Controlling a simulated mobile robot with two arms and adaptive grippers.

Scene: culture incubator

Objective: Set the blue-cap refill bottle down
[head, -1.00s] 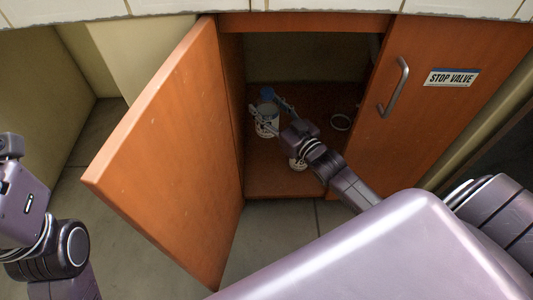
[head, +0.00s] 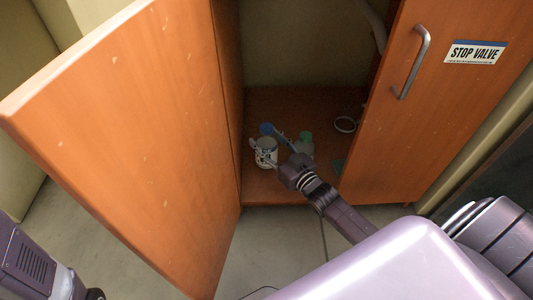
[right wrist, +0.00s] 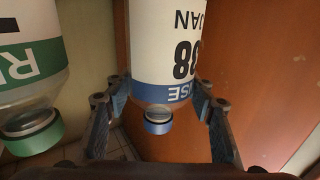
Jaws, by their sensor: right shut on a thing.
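The blue-cap refill bottle (head: 266,156) stands upright inside the open cabinet, its white label facing out. My right gripper (head: 268,146) reaches in from the right and is shut on it, one finger on each side. In the right wrist view the bottle (right wrist: 166,50) appears upside down between the fingers (right wrist: 160,112), blue cap toward the camera. Its base is at about the cabinet floor, but I cannot tell whether it touches.
A green-cap bottle (head: 305,146) stands just right of the held bottle, partly behind my right gripper. The open left door (head: 130,130) and shut right door (head: 405,130) flank the opening.

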